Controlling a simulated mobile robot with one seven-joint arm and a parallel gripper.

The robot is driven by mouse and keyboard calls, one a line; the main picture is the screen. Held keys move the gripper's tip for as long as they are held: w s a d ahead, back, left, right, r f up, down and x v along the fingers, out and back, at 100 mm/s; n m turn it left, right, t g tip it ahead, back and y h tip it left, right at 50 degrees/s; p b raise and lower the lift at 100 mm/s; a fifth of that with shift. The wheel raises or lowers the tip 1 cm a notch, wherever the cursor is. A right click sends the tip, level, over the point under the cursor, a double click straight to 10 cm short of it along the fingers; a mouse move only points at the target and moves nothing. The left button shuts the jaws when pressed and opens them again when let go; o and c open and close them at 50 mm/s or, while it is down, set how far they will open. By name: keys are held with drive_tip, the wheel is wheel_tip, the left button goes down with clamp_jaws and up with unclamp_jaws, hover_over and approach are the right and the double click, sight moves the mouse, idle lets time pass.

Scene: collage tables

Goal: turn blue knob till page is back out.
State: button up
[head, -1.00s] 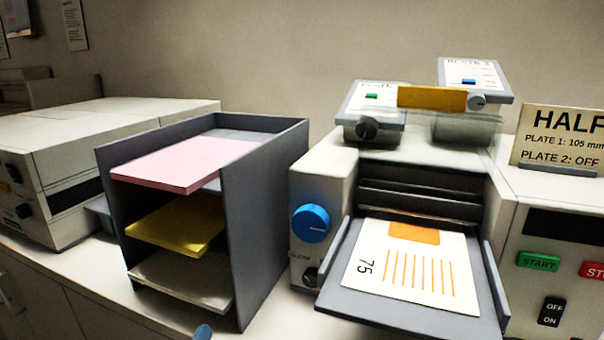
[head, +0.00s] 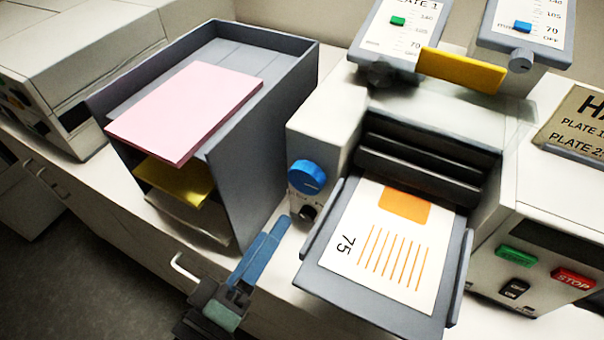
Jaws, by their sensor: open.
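The blue knob (head: 307,177) is on the front of the white machine, left of its rollers, above a small black knob (head: 306,211). The page (head: 390,247), white with an orange block, orange lines and the number 75, lies on the grey tray (head: 352,283) in front of the dark rollers (head: 423,163). Its upper edge is close to the rollers; I cannot tell whether it touches them. My gripper (head: 275,232), with blue fingers, is open and empty, below and left of the blue knob and apart from it. The fingers overlap in this view.
A grey paper rack (head: 262,140) with pink (head: 185,108) and yellow sheets stands just left of the gripper. Plate dials and a yellow bar (head: 460,70) top the machine. A panel with START (head: 514,257) and STOP (head: 573,278) buttons is at right. A drawer handle (head: 185,268) is below.

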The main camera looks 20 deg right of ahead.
sight(303, 184)
drive_tip(key=p+x, duration=0.3)
drive_tip(key=x, duration=0.6)
drive_tip(key=shift+w+d+r, duration=0.1)
drive_tip(key=shift+w+d, duration=0.4)
drive_tip(key=shift+d, duration=0.1)
drive_tip(key=c, duration=1.3)
drive_tip(key=shift+f+b, duration=0.25)
drive_tip(key=shift+b, duration=0.2)
